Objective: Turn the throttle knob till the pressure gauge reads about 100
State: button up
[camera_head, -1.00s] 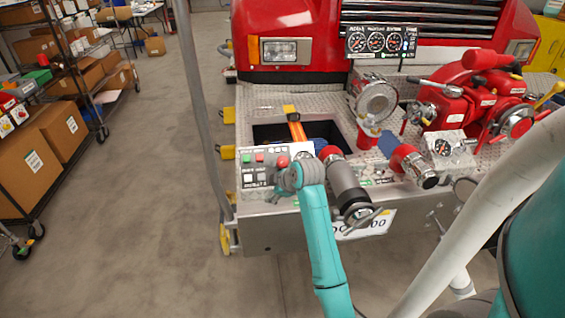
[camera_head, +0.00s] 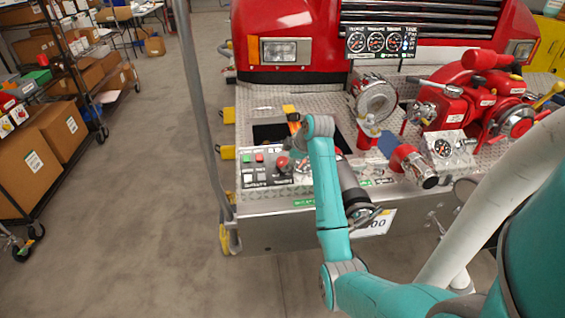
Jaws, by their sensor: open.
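The control panel (camera_head: 262,178) is on the left part of the bumper, with small coloured buttons. A round red knob (camera_head: 282,163) stands on it; whether it is the throttle knob I cannot read. A black gauge panel (camera_head: 384,59) with three round dials stands behind, in front of the grille. Its middle dial (camera_head: 376,42) may be the pressure gauge; labels and needles are too small to read. My teal arm rises over the panel's right side, and its grey wrist is beyond and above the red knob. My gripper does not show clearly and seems hidden behind the wrist.
A recessed bin (camera_head: 270,132) lies behind the panel. A grey capped pipe (camera_head: 362,212) is right of my arm. A grey pole (camera_head: 203,110) rises at left.

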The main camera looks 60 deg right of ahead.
aim_at(283, 161)
jog(key=shift+x, duration=1.95)
jog(key=c, duration=1.2)
